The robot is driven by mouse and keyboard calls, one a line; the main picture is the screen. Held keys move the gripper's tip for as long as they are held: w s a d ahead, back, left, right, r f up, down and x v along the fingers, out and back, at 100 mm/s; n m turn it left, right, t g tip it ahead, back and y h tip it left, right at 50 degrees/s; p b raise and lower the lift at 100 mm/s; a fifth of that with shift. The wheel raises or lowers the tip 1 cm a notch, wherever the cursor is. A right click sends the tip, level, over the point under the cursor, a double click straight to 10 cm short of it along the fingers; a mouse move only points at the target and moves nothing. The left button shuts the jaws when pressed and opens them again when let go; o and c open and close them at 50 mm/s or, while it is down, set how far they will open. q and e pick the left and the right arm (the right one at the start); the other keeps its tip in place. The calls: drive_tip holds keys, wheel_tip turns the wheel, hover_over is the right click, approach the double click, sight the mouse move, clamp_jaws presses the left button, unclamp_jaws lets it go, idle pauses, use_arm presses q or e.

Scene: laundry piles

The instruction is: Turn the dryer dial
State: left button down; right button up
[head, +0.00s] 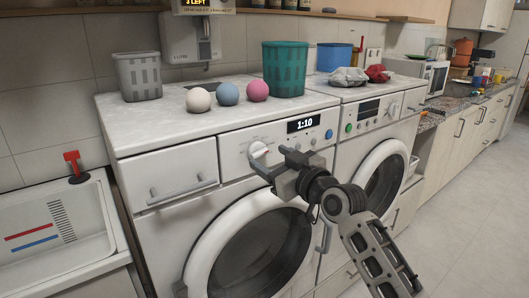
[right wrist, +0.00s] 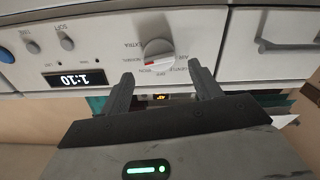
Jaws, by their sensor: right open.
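My right gripper (head: 268,155) is open and empty in front of the panel. In the wrist view its fingertips (right wrist: 161,72) point at the dial, one to each side, with gaps between. Contact is not visible. The fingers partly cover the panel below the dial in the head view. My left gripper is not in view.
A second machine (head: 388,140) stands to the right. On top are a grey basket (head: 138,77), three balls (head: 228,95), a teal basket (head: 285,70) and folded cloths (head: 348,77). A sink (head: 50,225) is at left. Floor (head: 470,220) at right is clear.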

sight(262, 153)
drive_tip(key=shift+x, duration=1.75)
drive_tip(key=c, duration=1)
drive_tip(key=shift+o, duration=0.2)
drive_tip(key=shift+m, duration=0.3)
drive_tip(key=m+p, duration=0.1)
drive_tip(key=m, duration=0.2)
drive_tip(key=shift+d+f+m+p, duration=0.1)
drive_tip(key=shift+m+p, duration=0.3)
drive_tip(key=shift+m, duration=1.7)
